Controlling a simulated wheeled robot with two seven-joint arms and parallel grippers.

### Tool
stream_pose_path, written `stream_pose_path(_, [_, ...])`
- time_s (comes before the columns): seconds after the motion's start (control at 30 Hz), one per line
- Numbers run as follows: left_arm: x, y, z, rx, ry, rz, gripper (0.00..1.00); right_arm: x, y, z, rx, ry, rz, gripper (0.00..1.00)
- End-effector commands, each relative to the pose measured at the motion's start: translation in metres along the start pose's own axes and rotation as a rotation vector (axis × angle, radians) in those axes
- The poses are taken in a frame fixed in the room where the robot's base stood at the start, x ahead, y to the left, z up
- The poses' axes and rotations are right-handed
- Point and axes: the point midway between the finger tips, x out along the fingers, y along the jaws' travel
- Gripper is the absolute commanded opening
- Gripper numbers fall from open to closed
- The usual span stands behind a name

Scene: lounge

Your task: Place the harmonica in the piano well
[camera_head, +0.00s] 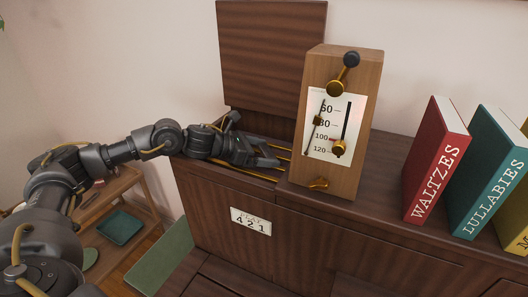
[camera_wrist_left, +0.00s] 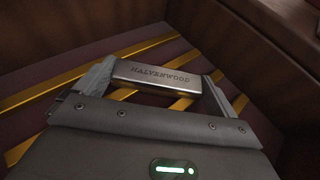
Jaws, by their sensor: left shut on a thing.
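The harmonica (camera_wrist_left: 155,78) is a silvery bar lettered "MALVERNWOOD" or similar, seen in the left wrist view. My left gripper (camera_wrist_left: 160,84) is shut on it, one finger at each end. In the head view my left gripper (camera_head: 272,154) reaches into the piano well (camera_head: 245,173), the open top of the dark wooden piano. I cannot make out the harmonica there. The well's dark floor with gold bars (camera_wrist_left: 50,96) lies beneath the harmonica in the wrist view; I cannot tell whether they touch. My right gripper is not in view.
The raised lid (camera_head: 270,55) stands behind the well. A wooden metronome (camera_head: 350,165) stands just right of the well. A red book (camera_head: 435,160) and a teal book (camera_head: 487,170) stand farther right.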

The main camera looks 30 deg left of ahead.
Motion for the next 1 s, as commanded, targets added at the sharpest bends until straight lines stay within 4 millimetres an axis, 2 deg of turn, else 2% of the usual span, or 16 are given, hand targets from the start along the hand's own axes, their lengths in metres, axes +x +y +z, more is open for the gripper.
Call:
stream_pose_path(0.03, [0.001,0.0,-0.003,0.0,0.0,0.0,0.72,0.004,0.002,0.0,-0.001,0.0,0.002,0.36])
stream_pose_path(0.07, [0.001,0.0,-0.003,0.0,0.0,0.0,0.96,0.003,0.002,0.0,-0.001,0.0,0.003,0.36])
stream_pose_path(0.1, [0.001,0.0,-0.002,0.0,0.0,0.0,1.0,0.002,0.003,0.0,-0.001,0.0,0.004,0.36])
stream_pose_path(0.4, [-0.002,0.0,0.003,0.0,0.0,0.0,1.0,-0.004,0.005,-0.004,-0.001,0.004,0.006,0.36])
stream_pose_path(0.43, [-0.004,0.001,-0.001,0.0,0.0,0.002,1.0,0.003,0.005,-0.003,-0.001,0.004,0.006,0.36])
stream_pose_path(0.8, [-0.062,0.0,-0.002,0.002,0.0,0.001,1.0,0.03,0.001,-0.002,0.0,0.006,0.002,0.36])
stream_pose_path(1.0, [-0.075,0.0,0.0,0.0,0.0,0.0,1.0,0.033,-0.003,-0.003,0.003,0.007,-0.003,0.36])
